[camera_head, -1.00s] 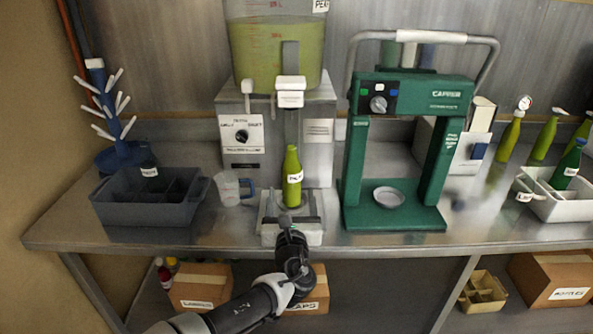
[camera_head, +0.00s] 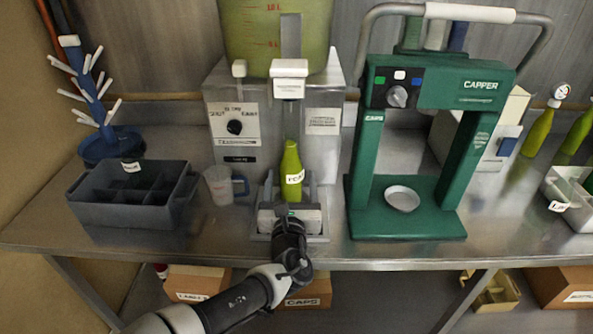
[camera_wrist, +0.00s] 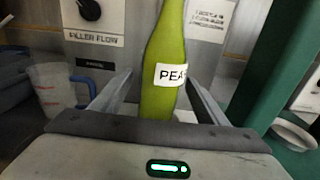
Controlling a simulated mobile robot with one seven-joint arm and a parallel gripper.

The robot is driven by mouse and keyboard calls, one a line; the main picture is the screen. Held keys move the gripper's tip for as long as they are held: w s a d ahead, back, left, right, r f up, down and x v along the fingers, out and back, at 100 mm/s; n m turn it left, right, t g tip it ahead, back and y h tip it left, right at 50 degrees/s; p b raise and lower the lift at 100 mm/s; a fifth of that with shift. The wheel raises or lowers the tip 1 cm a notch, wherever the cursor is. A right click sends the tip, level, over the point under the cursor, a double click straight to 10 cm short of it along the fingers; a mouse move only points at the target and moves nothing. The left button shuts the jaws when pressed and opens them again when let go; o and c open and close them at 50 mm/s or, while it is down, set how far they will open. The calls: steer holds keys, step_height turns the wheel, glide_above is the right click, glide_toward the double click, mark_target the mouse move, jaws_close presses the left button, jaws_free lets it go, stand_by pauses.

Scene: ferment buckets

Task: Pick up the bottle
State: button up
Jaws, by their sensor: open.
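The green bottle (camera_head: 291,172) stands upright under the filler's spout, with a white label that starts "PEA". It also shows in the wrist view (camera_wrist: 162,50), with its base hidden behind my gripper body and its top out of frame. My gripper (camera_head: 290,186) is open at the bottle, with one finger on each side of it.
The filler (camera_head: 235,125) rises right behind the bottle. A measuring jug (camera_head: 221,188) stands close on the left, and the green capper (camera_head: 485,150) stands on the right. A dark divided crate (camera_head: 120,205) sits farther left. The front of the steel bench (camera_head: 400,252) is bare.

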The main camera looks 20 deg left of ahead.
steer(key=shift+w, duration=0.15)
steer(key=shift+c, duration=0.3)
steer(key=shift+r, duration=0.1)
jaws_close()
steer(key=shift+r, duration=0.1)
